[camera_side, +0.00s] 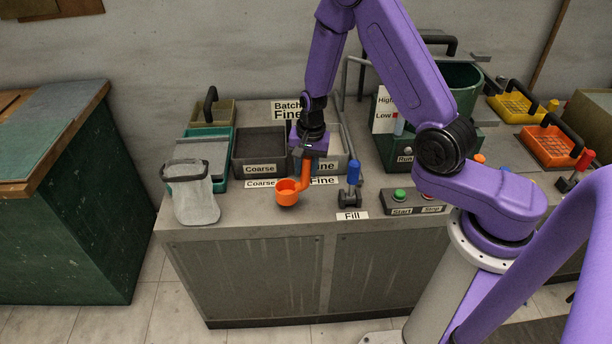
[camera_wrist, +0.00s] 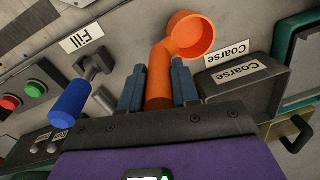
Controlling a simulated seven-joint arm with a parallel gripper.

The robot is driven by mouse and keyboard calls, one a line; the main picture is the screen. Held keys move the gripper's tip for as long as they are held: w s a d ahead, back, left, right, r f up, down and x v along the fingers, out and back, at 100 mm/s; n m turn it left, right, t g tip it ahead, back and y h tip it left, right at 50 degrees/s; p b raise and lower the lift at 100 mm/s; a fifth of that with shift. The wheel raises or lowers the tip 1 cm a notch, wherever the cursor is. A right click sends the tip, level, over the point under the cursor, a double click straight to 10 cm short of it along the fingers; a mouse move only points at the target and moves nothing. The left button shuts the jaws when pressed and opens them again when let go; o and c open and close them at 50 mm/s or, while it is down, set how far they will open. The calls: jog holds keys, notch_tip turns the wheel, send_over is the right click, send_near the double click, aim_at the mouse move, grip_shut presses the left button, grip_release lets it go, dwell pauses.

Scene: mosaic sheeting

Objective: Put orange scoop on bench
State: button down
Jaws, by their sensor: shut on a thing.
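The orange scoop (camera_side: 287,191) has a round cup and a handle that rises into my gripper (camera_side: 307,155). My gripper points down and is shut on the handle, in front of the Fine and Coarse bins. In the wrist view the scoop (camera_wrist: 191,38) shows its cup beyond the fingers of my gripper (camera_wrist: 158,88), with the handle between them. The bench (camera_side: 245,215) has a grey top. The cup is over or on its front part; I cannot tell whether it touches.
The Coarse bin (camera_side: 262,142) stands behind the scoop. A blue-handled Fill lever (camera_side: 353,178) is to the right, then a Start/Stop button box (camera_side: 405,203). Bare bench lies between bag and scoop.

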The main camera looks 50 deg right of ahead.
aim_at(306, 175)
jog(key=shift+f, duration=1.6)
jog(key=c, duration=0.8)
grip_release()
